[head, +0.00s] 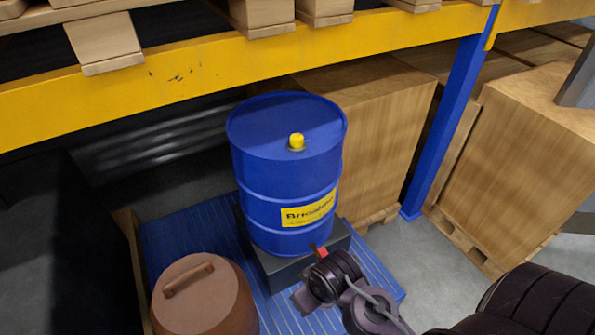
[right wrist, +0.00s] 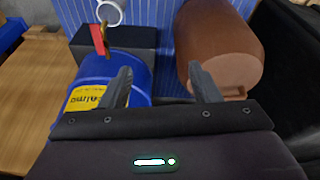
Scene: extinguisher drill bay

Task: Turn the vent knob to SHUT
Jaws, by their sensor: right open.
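A blue drum (head: 285,185) with a yellow label stands upright on a dark block. A small yellow knob (head: 297,140) sits on its top, apparently the vent knob; no SHUT mark or pointer can be read. The knob is not seen in the right wrist view, where part of the drum (right wrist: 118,68) shows. My right gripper (head: 314,287) is low in front of the drum, below and apart from the knob. In the right wrist view its two fingers (right wrist: 162,82) are spread, with nothing held between them. My left gripper is not in view.
A red tap handle (right wrist: 98,40) projects near the drum's base, close to my right gripper. A brown lidded container (head: 205,300) stands left of it. The dark block (right wrist: 130,45) rests on a blue slatted platform (head: 185,235). A yellow rack beam (head: 200,65) crosses behind and above.

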